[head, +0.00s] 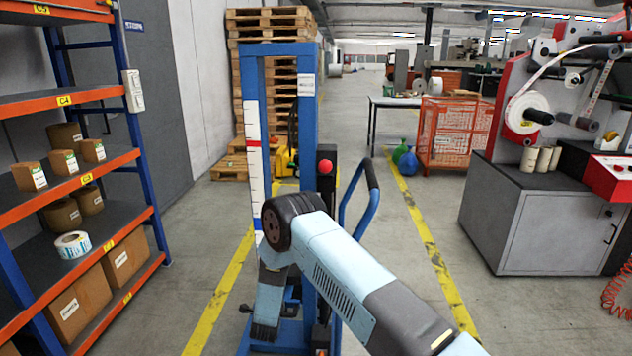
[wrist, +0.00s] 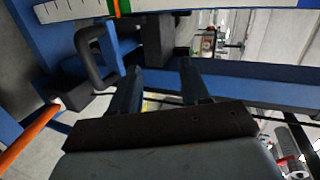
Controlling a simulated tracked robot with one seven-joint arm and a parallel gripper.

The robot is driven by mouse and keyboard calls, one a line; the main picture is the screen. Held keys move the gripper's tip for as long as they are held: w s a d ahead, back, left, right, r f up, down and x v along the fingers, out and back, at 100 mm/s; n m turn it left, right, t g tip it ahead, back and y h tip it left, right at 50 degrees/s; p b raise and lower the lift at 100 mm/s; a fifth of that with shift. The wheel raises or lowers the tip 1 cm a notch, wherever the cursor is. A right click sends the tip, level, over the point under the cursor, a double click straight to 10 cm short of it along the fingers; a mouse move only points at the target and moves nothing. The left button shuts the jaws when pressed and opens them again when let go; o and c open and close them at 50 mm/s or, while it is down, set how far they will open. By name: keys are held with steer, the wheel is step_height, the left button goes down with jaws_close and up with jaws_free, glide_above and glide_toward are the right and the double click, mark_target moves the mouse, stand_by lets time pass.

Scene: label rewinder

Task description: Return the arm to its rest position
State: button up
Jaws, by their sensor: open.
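My arm (head: 345,285) reaches in from the lower right of the head view, bends at a dark joint and drops down in front of a blue lifting frame (head: 250,85). Beyond the fingers are a blue beam (wrist: 245,80) of the frame and a black handle (wrist: 90,55). I cannot tell how close the fingers are to them.
A shelf rack (head: 75,175) with boxes and label rolls stands at the left. The label rewinder (head: 540,210) stands at the right, with an orange mesh cage (head: 452,135) farther back. Stacked pallets (head: 270,20) stand behind the frame. Floor between frame and rewinder is clear.

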steer(key=w+d+r+n+g+y, duration=0.1)
steer(key=w+d+r+n, duration=0.15)
steer(key=r, duration=0.95)
steer(key=w+d+r+n+g+y, duration=0.1)
steer(key=w+d+r+n, duration=0.15)
steer(key=r, duration=1.05)
steer(key=s+d+r+n+g, duration=0.1)
steer(key=s+d+r, duration=0.1)
steer(key=d+r, duration=0.35)
steer(key=s+d+r+n+y, duration=0.1)
steer(key=s+d+r+n, duration=0.15)
steer(key=r, duration=0.55)
steer(key=s+d+r+g, duration=0.1)
steer(key=s+d+r, duration=0.2)
steer(key=r, duration=0.3)
steer(key=s+d+r+n+g, duration=0.1)
steer(key=s+d+r+n, duration=0.2)
steer(key=s+d+r, duration=0.5)
steer(key=s+d+r+n+g, duration=0.15)
steer(key=s+d+r, duration=0.35)
steer(key=s, duration=0.6)
steer(key=s+d+n+g+h, duration=0.1)
steer(key=s+d, duration=0.4)
steer(key=s, duration=0.6)
steer(key=s+d+n+g+h, duration=0.1)
steer(key=s+d, duration=0.4)
steer(key=s, duration=0.7)
steer(key=shift+n+h, duration=0.5)
steer(key=shift+n, duration=0.5)
